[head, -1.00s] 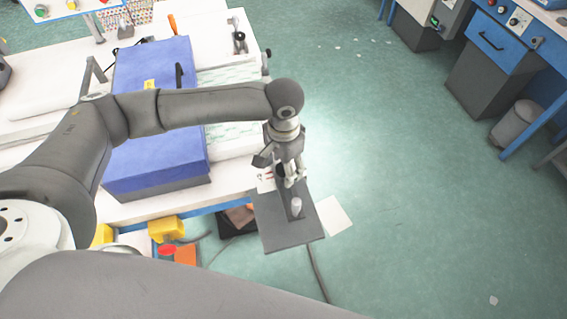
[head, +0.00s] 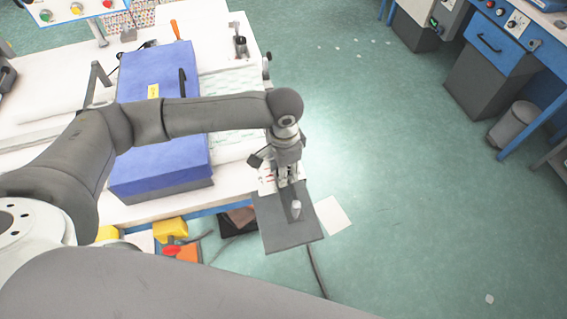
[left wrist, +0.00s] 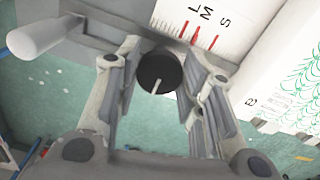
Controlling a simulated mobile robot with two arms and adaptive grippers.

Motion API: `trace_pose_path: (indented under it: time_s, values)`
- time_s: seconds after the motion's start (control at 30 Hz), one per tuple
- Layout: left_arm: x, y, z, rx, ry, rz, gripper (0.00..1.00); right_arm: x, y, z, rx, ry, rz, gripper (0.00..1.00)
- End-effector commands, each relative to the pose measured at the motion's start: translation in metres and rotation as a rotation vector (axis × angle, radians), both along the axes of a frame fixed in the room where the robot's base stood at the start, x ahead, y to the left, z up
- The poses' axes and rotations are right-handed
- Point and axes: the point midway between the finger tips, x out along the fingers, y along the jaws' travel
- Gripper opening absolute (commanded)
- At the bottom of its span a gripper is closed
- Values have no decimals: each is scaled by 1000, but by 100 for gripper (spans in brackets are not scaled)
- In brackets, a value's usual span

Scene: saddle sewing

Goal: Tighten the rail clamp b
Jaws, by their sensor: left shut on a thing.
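My left gripper (head: 288,178) points down at the front right corner of the white table, beside a grey plate. In the left wrist view its two fingers (left wrist: 160,88) stand on either side of a round black knob (left wrist: 157,70) with a pale line on its face. The gripper is shut on this knob, which I take to be that of rail clamp b. Behind the knob is a white scale (left wrist: 222,22) marked L, M and S with red lines. In the head view the gripper hides the knob. My right gripper is not in view.
The grey plate (head: 275,232) with a pale upright handle (head: 296,209) juts out past the table edge. A blue box (head: 158,150) lies left of the gripper, under my arm. Yellow and orange things lie below the table front. The green floor to the right is open.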

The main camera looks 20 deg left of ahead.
Motion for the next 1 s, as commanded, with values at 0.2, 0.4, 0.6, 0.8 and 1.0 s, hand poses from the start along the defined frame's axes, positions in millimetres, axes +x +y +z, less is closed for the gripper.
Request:
trace_pose_path:
  time_s: [0.2,0.4,0.6,0.8,1.0]
  values:
    - [0,0,5,-1,1,-201,13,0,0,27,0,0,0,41]
    - [0,0,4,-2,0,-392,13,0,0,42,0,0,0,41]
    - [1,0,4,-3,-1,-581,13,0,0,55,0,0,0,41]
    - [2,0,3,-1,-2,-772,13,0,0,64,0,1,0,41]
    - [2,0,3,-2,-3,-962,13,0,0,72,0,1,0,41]
